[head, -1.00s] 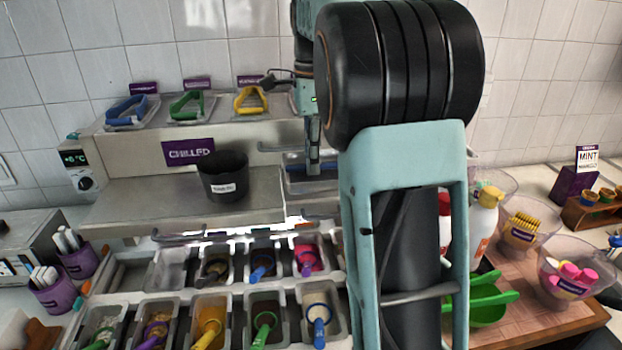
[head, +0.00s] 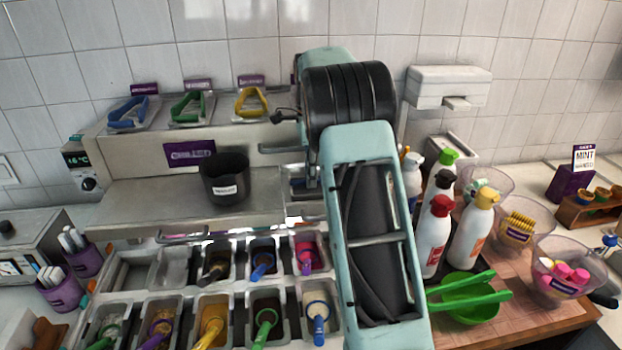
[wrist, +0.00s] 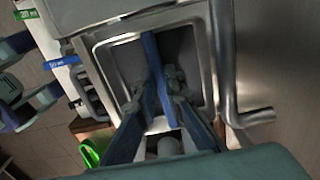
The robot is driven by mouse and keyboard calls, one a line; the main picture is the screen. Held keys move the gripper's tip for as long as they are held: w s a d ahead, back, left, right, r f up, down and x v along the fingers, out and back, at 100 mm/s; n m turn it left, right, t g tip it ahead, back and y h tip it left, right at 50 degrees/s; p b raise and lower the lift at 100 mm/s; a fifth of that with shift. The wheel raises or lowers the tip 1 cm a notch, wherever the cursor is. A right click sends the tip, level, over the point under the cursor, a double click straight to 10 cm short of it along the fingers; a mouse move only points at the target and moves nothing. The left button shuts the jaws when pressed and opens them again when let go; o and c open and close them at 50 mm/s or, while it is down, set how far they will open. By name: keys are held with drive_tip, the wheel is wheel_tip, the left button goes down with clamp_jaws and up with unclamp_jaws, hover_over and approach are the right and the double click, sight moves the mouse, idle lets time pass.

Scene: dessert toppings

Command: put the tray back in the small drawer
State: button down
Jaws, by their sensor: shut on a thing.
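In the wrist view, my gripper (wrist: 161,80) is shut on a thin upright blue bar (wrist: 149,48). The bar runs across a grey tray (wrist: 120,62), which sits within a rectangular steel frame that looks like the small drawer (wrist: 207,45). I cannot tell whether the tray is fully seated. A bent steel handle (wrist: 258,118) sticks out at the right of the frame. In the head view, my arm hides most of the drawer and the gripper, right of the black tub.
A black tub (head: 224,182) stands on the chilled counter's steel top (head: 130,205). Topping bins with scoops (head: 262,258) lie in front. Bottles (head: 434,240), green bowls (head: 468,300) and clear bowls (head: 568,268) crowd the wooden board at right. Coloured tongs (head: 190,106) lie on the back shelf.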

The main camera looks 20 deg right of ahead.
drive_tip(key=shift+f, duration=0.6)
drive_tip(key=shift+f, duration=0.1)
drive_tip(key=c, duration=2)
unclamp_jaws()
wheel_tip(320, 180, up, 12)
drive_tip(key=shift+r+p, duration=0.15)
drive_tip(key=shift+p, duration=0.15)
